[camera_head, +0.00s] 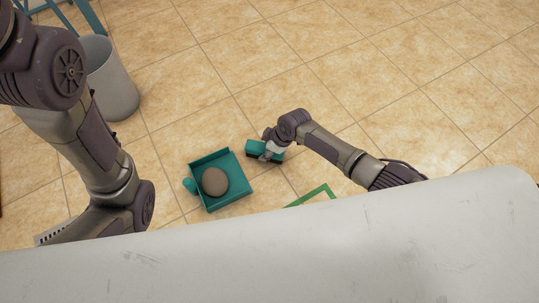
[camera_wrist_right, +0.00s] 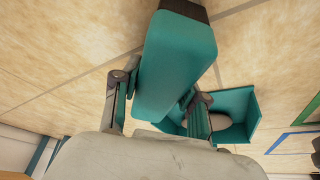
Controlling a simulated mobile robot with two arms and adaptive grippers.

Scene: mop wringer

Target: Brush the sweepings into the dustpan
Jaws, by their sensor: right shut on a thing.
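A teal dustpan (camera_head: 236,192) lies on the tiled floor, its stubby handle pointing left. A round brown lump (camera_head: 214,181), which looks like the sweepings, sits inside it. My right gripper (camera_head: 268,149) is shut on a teal brush (camera_head: 277,153), just above and right of the pan in the head view. In the right wrist view the brush (camera_wrist_right: 176,65) fills the space between the fingers, with dark bristles at its far end. The dustpan (camera_wrist_right: 243,103) shows behind the fingers there, and the lump (camera_wrist_right: 220,122) is partly hidden. My left arm shows, but its gripper does not.
A grey bin (camera_head: 112,82) stands at the upper left, partly behind my left arm. A green outline (camera_head: 312,196) shows on the floor right of the dustpan, partly hidden by my pale body. Tiled floor above and right of the brush is clear.

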